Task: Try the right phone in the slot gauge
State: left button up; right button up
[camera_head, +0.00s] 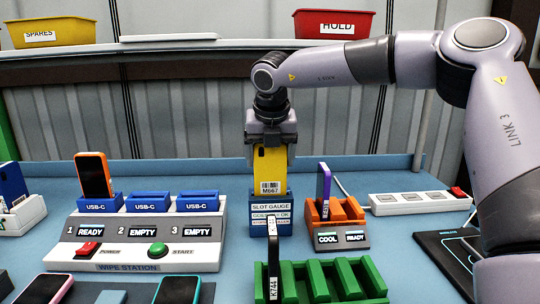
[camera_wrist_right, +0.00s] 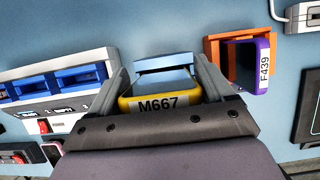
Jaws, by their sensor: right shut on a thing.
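A yellow phone with a label M667 (camera_head: 269,170) stands upright between the fingers of my right gripper (camera_head: 270,137), which is shut on its upper part. The phone's lower end meets the top of the blue slot gauge (camera_head: 271,226). I cannot tell how deep it sits in the slot. The gauge's front carries white labels, one reading SLOT GAUGE. In the right wrist view, the phone's labelled end (camera_wrist_right: 160,104) lies between the two fingers, with the light blue gauge (camera_wrist_right: 165,66) just beyond it. My left gripper is not in view.
A purple phone (camera_head: 324,187) stands in an orange dock (camera_head: 346,211) right of the gauge. The wipe station (camera_head: 150,250), holding an orange phone (camera_head: 94,176), stands at left. A green rack (camera_head: 365,278) with a black phone (camera_head: 273,262) stands in front.

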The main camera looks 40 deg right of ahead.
aim_at(270, 171)
pick_arm(q)
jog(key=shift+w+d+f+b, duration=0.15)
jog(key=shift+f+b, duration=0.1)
jog(key=shift+b, duration=0.3)
pick_arm(e)
jog(key=shift+f, duration=0.55)
pick_arm(q)
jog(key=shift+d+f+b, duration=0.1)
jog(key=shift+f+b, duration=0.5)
jog(key=shift+b, duration=0.15)
pick_arm(e)
jog(key=shift+f, duration=0.8)
pick_arm(q)
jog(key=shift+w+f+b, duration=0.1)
jog(key=shift+b, duration=0.3)
pick_arm(e)
jog(key=shift+f, duration=0.4)
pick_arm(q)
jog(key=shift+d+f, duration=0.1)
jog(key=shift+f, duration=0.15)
pick_arm(e)
jog(key=shift+f, duration=0.25)
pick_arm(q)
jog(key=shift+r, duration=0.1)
pick_arm(e)
jog(key=o, duration=1)
jog(key=shift+c, duration=0.2)
jog(key=shift+r, duration=0.1)
